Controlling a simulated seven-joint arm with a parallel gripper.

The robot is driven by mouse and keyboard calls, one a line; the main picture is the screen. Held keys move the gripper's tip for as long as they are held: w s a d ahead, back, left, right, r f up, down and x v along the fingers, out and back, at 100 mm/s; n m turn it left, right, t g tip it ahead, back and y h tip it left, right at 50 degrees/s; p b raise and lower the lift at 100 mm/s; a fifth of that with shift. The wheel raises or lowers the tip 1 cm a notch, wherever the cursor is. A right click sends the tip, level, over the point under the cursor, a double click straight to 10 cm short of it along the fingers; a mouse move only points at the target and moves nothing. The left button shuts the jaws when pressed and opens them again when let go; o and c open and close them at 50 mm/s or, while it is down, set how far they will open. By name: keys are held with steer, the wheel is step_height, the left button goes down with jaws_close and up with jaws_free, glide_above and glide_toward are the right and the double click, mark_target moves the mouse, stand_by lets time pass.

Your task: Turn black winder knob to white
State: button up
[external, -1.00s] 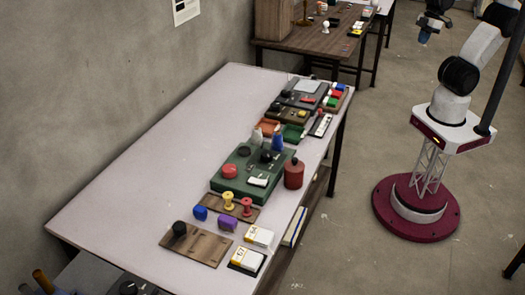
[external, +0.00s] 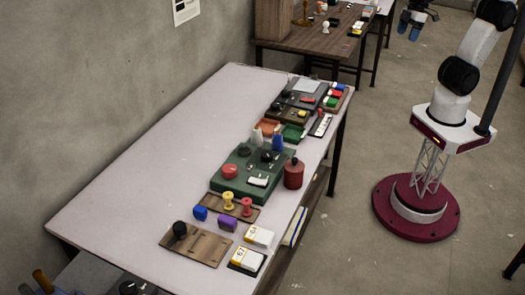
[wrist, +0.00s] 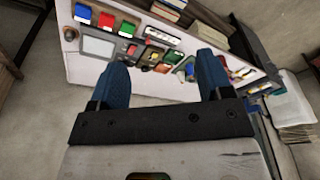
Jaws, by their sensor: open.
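A black round knob (external: 180,229) stands on a brown wooden board (external: 208,249) at the near end of the pale table. More black knobs sit on a green box (external: 230,181) in the middle of the table, one at its back left (external: 244,150) and one further right (external: 267,156). I cannot tell which is the winder knob, and no white mark is legible. My gripper (external: 410,31), with blue fingers, is high at the top right, well away from the table. In the wrist view my gripper (wrist: 163,68) is open and empty.
Yellow and red spools (external: 228,199), blue and purple pieces and white-yellow boxes (external: 259,236) stand nearby. The table's left side (external: 170,150) is clear.

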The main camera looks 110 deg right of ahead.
steer(key=w+a+r+m, duration=0.1)
steer(key=w+a, duration=0.1)
steer(key=w, duration=1.6)
steer(key=m+g, duration=0.2)
steer(key=m, duration=0.2)
glide_above(267, 154)
steer(key=f, duration=2.6)
steer(key=shift+s+d+f, duration=0.15)
steer(key=shift+s, duration=0.2)
steer(key=shift+w+f+m, duration=0.3)
steer(key=shift+w+f, duration=0.05)
steer(key=shift+f, duration=0.15)
steer(key=shift+f, duration=0.15)
steer(key=shift+f, duration=3.7)
steer(key=shift+c, duration=0.4)
